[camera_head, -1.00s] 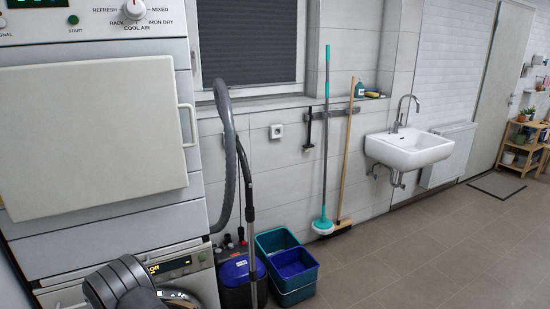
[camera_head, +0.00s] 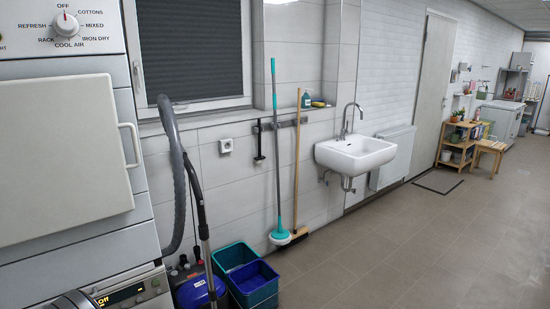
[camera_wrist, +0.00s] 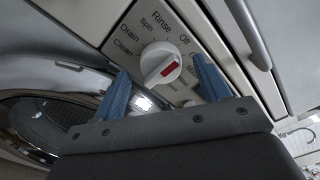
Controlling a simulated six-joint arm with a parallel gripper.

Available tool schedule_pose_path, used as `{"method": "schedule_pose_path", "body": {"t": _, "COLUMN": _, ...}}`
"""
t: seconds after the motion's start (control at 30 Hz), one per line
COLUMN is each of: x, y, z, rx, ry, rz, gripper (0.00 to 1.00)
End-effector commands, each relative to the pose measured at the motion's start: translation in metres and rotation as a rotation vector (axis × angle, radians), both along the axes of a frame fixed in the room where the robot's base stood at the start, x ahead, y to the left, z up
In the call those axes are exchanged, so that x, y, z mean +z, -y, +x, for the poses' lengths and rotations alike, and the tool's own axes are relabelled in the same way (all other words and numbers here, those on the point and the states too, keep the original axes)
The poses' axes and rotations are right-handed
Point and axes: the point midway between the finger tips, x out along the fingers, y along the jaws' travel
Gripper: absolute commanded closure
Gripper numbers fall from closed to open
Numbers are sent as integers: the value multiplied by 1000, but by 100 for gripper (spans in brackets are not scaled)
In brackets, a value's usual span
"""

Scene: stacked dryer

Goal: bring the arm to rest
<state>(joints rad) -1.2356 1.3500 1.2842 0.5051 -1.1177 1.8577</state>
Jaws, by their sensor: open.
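My gripper (camera_wrist: 161,68) is open in the wrist view, its two blue fingers spread wide with nothing held. Beyond the fingertips is a white round knob (camera_wrist: 160,63) with a red mark, on a panel with words such as Rinse, Spin, Drain and Off. The knob appears between the fingers; I cannot tell how far ahead it is. In the head view only a grey piece of my arm (camera_head: 72,301) shows at the bottom left, in front of the lower machine (camera_head: 142,291). The gripper's fingers are out of that view.
The dryer (camera_head: 60,160) with its closed pale door stands at the left, above the lower machine. A vacuum cleaner (camera_head: 199,291) and nested buckets (camera_head: 254,282) stand beside it. A mop (camera_head: 277,160), broom (camera_head: 298,170) and sink (camera_head: 355,153) line the wall. The floor at right is open.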

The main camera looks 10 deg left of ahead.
Motion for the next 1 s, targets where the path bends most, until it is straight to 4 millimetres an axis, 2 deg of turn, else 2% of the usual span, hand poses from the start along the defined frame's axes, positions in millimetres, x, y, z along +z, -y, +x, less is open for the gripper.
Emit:
{"method": "schedule_pose_path", "body": {"t": 0.8, "x": 1, "y": 114, "z": -115, "rx": 1, "ry": 1, "rz": -2, "gripper": 31}}
{"method": "schedule_pose_path", "body": {"t": 1.0, "x": 1, "y": 82, "z": -80, "rx": -5, "ry": 1, "rz": 5, "gripper": 31}}
